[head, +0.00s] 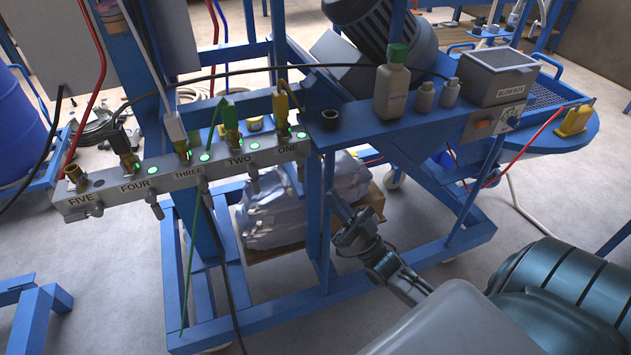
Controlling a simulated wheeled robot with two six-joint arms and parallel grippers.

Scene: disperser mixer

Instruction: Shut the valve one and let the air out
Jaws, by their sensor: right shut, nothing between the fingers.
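The grey valve manifold (182,174) is labelled FIVE to ONE from left to right, with green lights along it. Valve one is at its right end, by the label ONE (288,149). Small metal levers hang under the manifold; one (254,180) shows between TWO and ONE. Whether valve one is open is too small to tell. My right gripper (338,205) is shut and empty, below and right of the manifold's end, apart from it. My left gripper is out of view.
A blue frame (327,280) carries the manifold. A shelf right of it holds a green-capped bottle (392,88), small bottles and a grey box (495,77). A foil-wrapped bundle (272,208) lies behind my gripper. Hoses hang across the frame. A blue drum (18,125) stands left.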

